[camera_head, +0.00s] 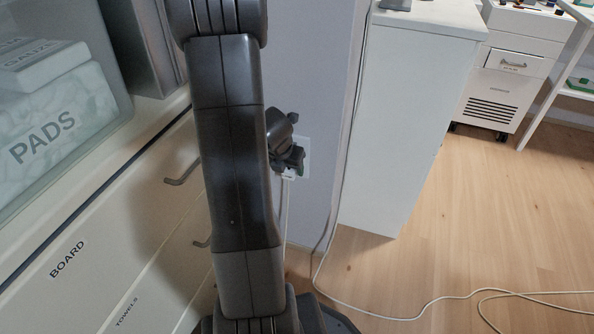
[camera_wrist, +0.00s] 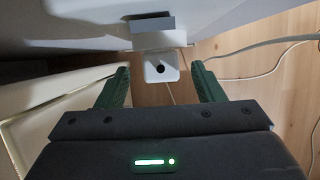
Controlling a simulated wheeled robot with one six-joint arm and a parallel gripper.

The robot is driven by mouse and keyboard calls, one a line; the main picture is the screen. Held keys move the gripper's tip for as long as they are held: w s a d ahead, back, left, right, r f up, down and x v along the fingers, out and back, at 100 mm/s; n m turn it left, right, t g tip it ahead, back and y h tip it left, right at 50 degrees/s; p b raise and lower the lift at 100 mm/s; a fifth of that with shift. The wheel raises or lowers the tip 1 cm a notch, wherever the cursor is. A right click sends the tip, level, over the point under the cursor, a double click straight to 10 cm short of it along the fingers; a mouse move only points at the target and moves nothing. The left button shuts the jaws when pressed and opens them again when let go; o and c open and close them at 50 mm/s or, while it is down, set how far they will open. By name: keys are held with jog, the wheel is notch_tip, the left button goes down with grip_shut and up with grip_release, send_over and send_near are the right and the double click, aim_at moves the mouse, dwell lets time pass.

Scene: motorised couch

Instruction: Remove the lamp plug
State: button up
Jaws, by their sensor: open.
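The white lamp plug (camera_wrist: 161,67), with a dark round hole in its face, shows in the wrist view at a grey and white outlet (camera_wrist: 152,24) on the wall. In the head view, a small white part of the plug (camera_head: 290,177) shows just below my gripper. My gripper (camera_wrist: 160,69) is open, with one green finger to the left and one to the right of the plug. Gaps show between the plug and both fingers. In the head view my gripper (camera_head: 298,162) is at the wall plate (camera_head: 306,148), which it and my arm partly hide.
A drawer cabinet (camera_head: 150,225) with hook handles stands close on the left. A white cabinet (camera_head: 405,120) stands to the right of the wall. A white cable (camera_head: 400,318) hangs down and runs across the wooden floor (camera_head: 455,240), which is otherwise open at the right.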

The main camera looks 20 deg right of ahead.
aim_at(283, 176)
jog(key=shift+w+d+f, duration=0.1)
jog(key=shift+d+f, duration=0.1)
jog(key=shift+f, duration=0.2)
jog(key=c, duration=1.1)
jog(key=shift+o, duration=0.2)
jog(key=shift+s+a, duration=0.15)
jog(key=shift+s, duration=0.05)
jog(key=shift+s+a+b, duration=0.45)
jog(key=shift+s, duration=0.2)
jog(key=shift+s+a+b, duration=0.4)
jog(key=shift+s+b, duration=0.05)
jog(key=shift+s, duration=0.15)
jog(key=shift+s, duration=0.1)
jog(key=shift+r, duration=0.1)
jog(key=p+v, duration=0.6)
jog(key=v, duration=0.1)
jog(key=shift+r, duration=0.25)
